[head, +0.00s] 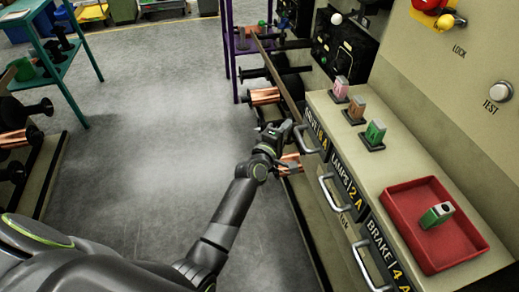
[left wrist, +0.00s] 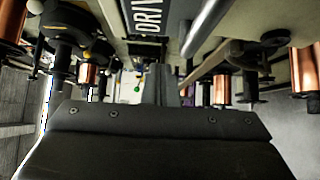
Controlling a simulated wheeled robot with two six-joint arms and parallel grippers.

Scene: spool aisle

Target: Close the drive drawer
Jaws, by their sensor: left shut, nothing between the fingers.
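My left gripper (head: 283,129) is beside the front of the beige cabinet (head: 345,125), near the handle (head: 307,140) below the far label, which ends in "6 A". Its fingers (left wrist: 160,84) are shut with nothing between them. In the left wrist view, a dark label (left wrist: 150,15) reading "DRIV" is at the top, with a grey bar (left wrist: 205,25) to its right. The label's last part is cut off. In the head view I cannot read the word DRIVE, and I cannot tell how far that drawer stands out. My right gripper is not in view.
Drawers labelled LAMPS (head: 345,180) and BRAKE (head: 385,250) are nearer on the cabinet front. A red tray (head: 462,250) holds a green-and-white block (head: 437,214). Copper spools (head: 264,96) stick out beyond the gripper. Open grey floor (head: 150,150) lies left.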

